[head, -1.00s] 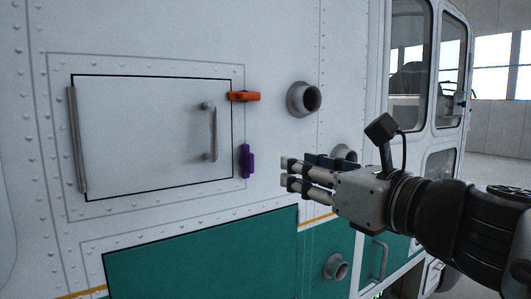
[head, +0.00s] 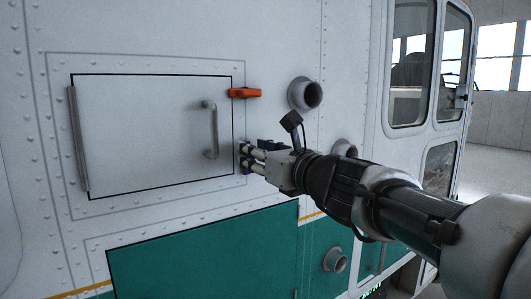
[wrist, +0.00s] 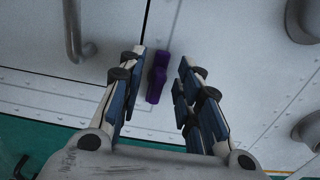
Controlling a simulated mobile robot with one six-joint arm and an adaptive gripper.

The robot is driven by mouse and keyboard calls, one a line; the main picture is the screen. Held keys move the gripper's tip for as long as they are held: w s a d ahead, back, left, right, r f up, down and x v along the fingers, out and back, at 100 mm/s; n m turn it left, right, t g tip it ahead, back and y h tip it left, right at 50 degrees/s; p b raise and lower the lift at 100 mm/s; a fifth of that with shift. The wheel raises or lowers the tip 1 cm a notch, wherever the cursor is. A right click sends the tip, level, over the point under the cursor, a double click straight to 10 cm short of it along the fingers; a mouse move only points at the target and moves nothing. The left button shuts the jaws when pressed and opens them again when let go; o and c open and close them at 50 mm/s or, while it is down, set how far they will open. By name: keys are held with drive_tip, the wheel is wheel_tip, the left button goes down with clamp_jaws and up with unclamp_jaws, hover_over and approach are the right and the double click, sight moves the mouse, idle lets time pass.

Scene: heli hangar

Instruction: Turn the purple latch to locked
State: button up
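The purple latch (wrist: 157,78) is on the white panel just right of the hatch door's edge. In the wrist view it lies between the two fingers of my gripper (wrist: 160,75), nearer the left finger, with gaps on both sides. My gripper is open and at the latch. In the head view my gripper (head: 243,158) covers most of the purple latch (head: 246,171); only a bit of purple shows. An orange latch (head: 244,93) lies horizontally across the hatch door's upper right edge. The hatch door (head: 150,135) appears closed.
The hatch door has a vertical grey handle (head: 211,130) left of my gripper. Round grey ports (head: 305,94) stick out from the wall to the right, another (head: 345,149) behind my arm. A green panel (head: 200,255) lies below.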

drive_tip(key=shift+c, duration=0.2)
clamp_jaws()
